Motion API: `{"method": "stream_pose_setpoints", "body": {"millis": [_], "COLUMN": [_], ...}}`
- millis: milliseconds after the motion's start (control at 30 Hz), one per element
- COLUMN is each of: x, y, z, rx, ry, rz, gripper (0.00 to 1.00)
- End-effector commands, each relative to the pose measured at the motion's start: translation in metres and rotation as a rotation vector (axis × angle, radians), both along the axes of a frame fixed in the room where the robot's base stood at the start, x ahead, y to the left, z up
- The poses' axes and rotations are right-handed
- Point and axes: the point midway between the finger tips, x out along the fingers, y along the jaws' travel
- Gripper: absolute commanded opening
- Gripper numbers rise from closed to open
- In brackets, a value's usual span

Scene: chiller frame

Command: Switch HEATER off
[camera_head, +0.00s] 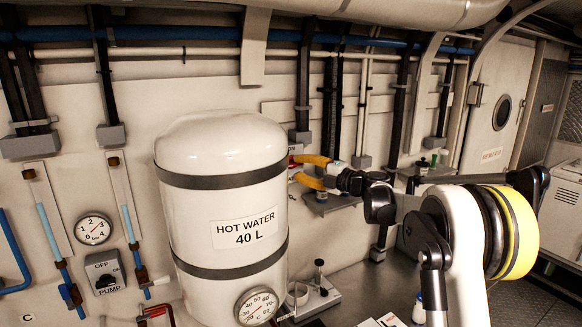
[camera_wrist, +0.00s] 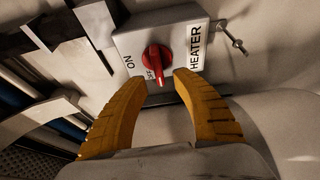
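The HEATER switch box (camera_wrist: 180,42) is pale grey, with a red rotary knob (camera_wrist: 156,60) in the middle of its face. ON is printed left of the knob. A small label beside the knob's lower part is partly covered. The knob's grip points down in the wrist view, towards my gripper (camera_wrist: 160,80). My gripper's two yellow fingers are open, one on each side of the knob's lower end, with gaps visible. I cannot tell the exact depth between them. In the head view my gripper (camera_head: 296,170) is right of the tank, and the box is mostly hidden.
The white hot water tank (camera_head: 215,200) stands close to the left of my gripper. A metal rod (camera_wrist: 232,38) sticks out beside the box. Pipes and dark brackets (camera_wrist: 85,35) run along the wall. A PUMP switch (camera_head: 105,272) is farther left.

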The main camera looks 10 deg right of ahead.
Motion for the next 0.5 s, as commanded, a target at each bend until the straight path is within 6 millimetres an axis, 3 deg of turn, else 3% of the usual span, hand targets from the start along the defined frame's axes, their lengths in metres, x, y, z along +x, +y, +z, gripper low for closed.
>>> {"method": "stream_pose_setpoints", "body": {"millis": [200,500], "x": [-0.038,-0.06], "y": [-0.033,-0.051], "z": [0.001,0.0], "rx": [0.0,0.0], "ry": [0.0,0.0], "rz": [-0.003,0.001], "gripper": [0.33,0.33]}}
